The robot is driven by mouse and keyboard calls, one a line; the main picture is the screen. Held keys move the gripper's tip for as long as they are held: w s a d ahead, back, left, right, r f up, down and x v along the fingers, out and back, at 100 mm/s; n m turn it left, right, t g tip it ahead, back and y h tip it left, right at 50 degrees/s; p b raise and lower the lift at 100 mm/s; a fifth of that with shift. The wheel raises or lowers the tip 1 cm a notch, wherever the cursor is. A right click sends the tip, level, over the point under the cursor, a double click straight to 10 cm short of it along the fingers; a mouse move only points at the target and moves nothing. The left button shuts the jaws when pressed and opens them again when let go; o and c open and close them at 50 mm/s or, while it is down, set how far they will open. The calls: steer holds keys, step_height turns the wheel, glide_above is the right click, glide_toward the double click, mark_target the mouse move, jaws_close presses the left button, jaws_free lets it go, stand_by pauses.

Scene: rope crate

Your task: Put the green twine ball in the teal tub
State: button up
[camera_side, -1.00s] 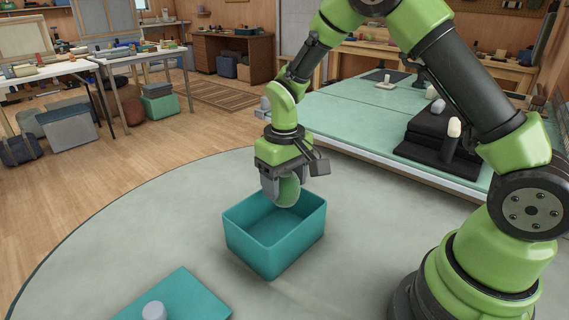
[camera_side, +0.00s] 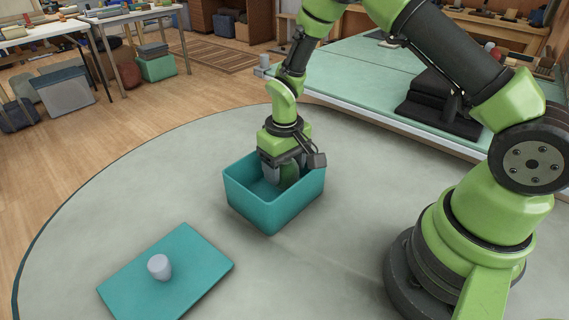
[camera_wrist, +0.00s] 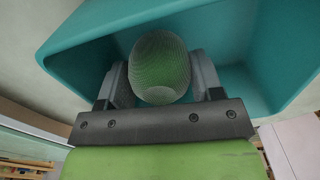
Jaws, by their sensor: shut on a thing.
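The green twine ball (camera_wrist: 160,72) shows in the wrist view, held between the two fingers of my gripper (camera_wrist: 162,84). In the side view my gripper (camera_side: 281,176) is down inside the open top of the teal tub (camera_side: 262,209), near its back wall. The ball is mostly hidden there by the tub wall and the fingers. The teal tub's walls (camera_wrist: 72,38) surround the ball in the wrist view. I cannot tell whether the ball touches the tub floor.
A flat teal lid-like panel (camera_side: 195,262) with a grey knob (camera_side: 159,267) lies on the round grey table (camera_side: 110,205), front left of the tub. The table left of the tub is clear. A green-topped bench (camera_side: 365,85) with a black stepped block (camera_side: 440,108) stands behind.

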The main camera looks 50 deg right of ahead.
steer(key=shift+f, duration=0.45)
stand_by(0.4)
steer(key=o, duration=1.2)
step_height(320, 180, up, 10)
steer(key=shift+f, duration=0.1)
